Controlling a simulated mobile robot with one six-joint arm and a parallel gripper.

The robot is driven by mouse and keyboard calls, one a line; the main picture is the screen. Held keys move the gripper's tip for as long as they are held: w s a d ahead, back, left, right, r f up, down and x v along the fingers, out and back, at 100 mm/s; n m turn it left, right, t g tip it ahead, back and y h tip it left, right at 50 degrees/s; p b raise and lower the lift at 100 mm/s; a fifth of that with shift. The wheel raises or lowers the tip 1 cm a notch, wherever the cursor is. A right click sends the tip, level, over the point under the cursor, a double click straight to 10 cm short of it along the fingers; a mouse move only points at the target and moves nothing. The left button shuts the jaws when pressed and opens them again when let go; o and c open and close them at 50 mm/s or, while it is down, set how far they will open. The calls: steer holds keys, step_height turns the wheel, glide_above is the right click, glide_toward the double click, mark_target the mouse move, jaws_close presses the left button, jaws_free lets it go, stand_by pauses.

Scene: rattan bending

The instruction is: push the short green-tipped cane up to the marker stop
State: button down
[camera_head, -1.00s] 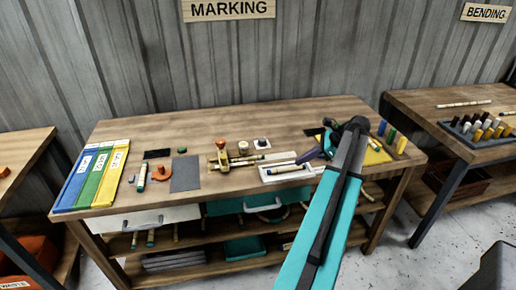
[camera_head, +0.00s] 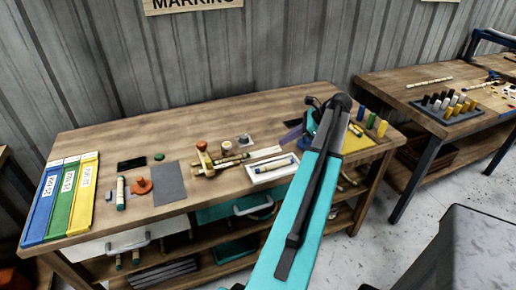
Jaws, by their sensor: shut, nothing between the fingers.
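The marker stop appears to be the wooden jig with orange knobs (camera_head: 203,150) at mid-table. A short pale cane with dark bands (camera_head: 230,161) lies at its right side; I cannot tell whether it touches the stop. Another short cane (camera_head: 120,192) with a dark green lower end lies at the left of the table. A third banded cane (camera_head: 274,165) lies in a white tray (camera_head: 259,180). Tip colours are too small to be sure of. My gripper (camera_head: 292,136) is shut and empty over the table's right part, above and right of the jig, partly hidden by my arm.
Blue, green and yellow strips (camera_head: 62,197) lie at the left end. A grey pad (camera_head: 168,183) and an orange holder (camera_head: 141,186) lie between them and the jig.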

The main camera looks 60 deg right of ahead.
mark_target(249, 155)
steer(key=p+x, duration=0.2)
steer(key=x, duration=0.7)
steer(key=shift+w+a+f, duration=0.1)
steer(key=shift+w+a, duration=0.2)
steer(key=shift+w, duration=0.1)
steer(key=w, duration=0.1)
steer(key=w+a+p, duration=0.1)
steer(key=shift+w+f+p, duration=0.15)
steer(key=shift+w+p, duration=0.15)
steer(key=shift+w, duration=0.1)
steer(key=shift+w+a, duration=0.2)
steer(key=shift+w, duration=0.4)
steer(key=shift+w+a+p, duration=0.3)
steer(key=shift+w+p, duration=0.25)
steer(key=shift+w, duration=0.15)
steer(key=shift+a, duration=0.1)
steer(key=shift+f, duration=0.1)
steer(key=shift+s, duration=0.1)
